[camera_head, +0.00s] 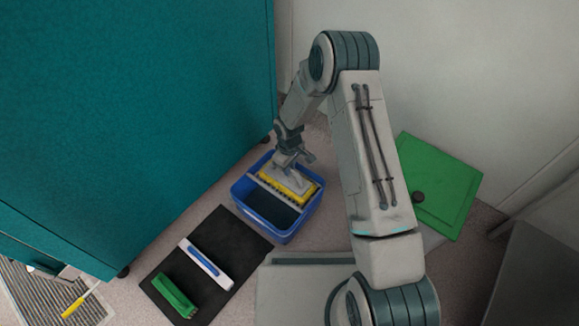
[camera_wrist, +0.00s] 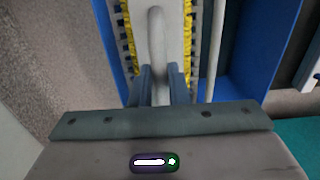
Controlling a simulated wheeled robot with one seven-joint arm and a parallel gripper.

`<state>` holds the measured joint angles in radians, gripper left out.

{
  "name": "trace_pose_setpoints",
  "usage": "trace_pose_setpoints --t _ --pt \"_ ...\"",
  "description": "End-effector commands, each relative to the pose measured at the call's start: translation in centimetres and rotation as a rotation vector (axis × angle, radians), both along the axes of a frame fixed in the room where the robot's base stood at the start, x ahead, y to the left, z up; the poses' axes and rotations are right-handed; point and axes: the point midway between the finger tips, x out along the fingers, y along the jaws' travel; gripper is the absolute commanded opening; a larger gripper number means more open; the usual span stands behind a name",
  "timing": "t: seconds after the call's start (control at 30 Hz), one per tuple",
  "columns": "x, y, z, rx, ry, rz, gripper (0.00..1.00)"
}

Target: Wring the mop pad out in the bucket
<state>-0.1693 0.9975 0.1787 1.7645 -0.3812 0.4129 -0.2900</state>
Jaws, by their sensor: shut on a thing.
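The blue bucket (camera_head: 238,193) stands on the floor in front of the teal cabinet. It holds dark liquid in its near part, and a pale bar crosses it. The mop pad (camera_head: 312,192) has a yellow fringe and a grey-white back with a handle. It lies at the bucket's far part, over a dark toothed rack. My gripper (camera_head: 296,160) is above the pad. In the wrist view my gripper (camera_wrist: 161,88) is shut on the pad's pale handle (camera_wrist: 156,40), with yellow edges (camera_wrist: 128,40) on both sides. The pad's underside is hidden.
A black mat (camera_head: 222,224) near the bucket carries a white-and-blue bar (camera_head: 206,264) and a green brush-like thing (camera_head: 174,296). The teal cabinet (camera_head: 130,110) rises close at left. A green panel (camera_head: 440,185) lies at right. A yellow-handled tool (camera_head: 74,306) is at lower left.

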Motion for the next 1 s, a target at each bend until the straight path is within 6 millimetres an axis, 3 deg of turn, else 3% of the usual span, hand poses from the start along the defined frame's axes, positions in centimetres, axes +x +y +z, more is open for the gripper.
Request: trace_pose_setpoints --t 0.6,1.0 --pt "-0.1 -0.1 0.0 -0.001 0.003 0.000 0.00" --pt "0.0 0.0 3.8 0.000 0.001 -0.001 0.00"
